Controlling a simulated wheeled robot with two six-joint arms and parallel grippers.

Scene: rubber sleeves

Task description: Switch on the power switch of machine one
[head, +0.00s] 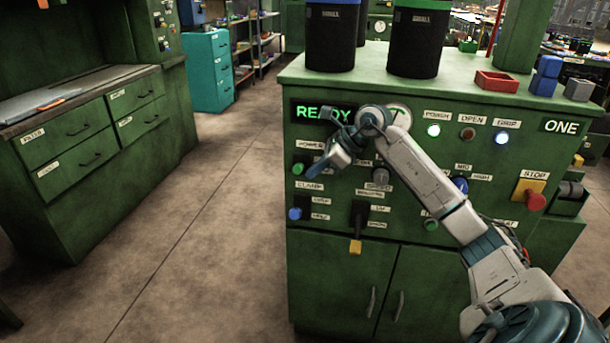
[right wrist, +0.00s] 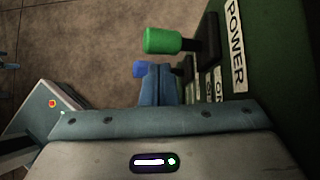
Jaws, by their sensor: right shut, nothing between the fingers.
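Machine one is the green cabinet (head: 340,262) with the sign ONE (head: 562,126) at its top right. Its power switch, a green-capped lever (head: 298,169), is at the panel's left; the cap also shows in the right wrist view (right wrist: 163,41) by the POWER label (right wrist: 236,45). Whether the lever points to on or off I cannot tell. My right gripper (head: 322,168) is shut and empty in front of the panel, just right of the green cap, with a small gap in the wrist view, where its closed fingers (right wrist: 155,82) show. My left gripper is out of view.
The power lamp (head: 433,131) is lit, and the display (head: 310,112) reads READY. A blue clamp knob (head: 295,214), a yellow-tipped lever (head: 356,247) and a red stop button (head: 536,201) are on the same panel. Black bins (head: 417,42) stand on top. The floor at left is clear.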

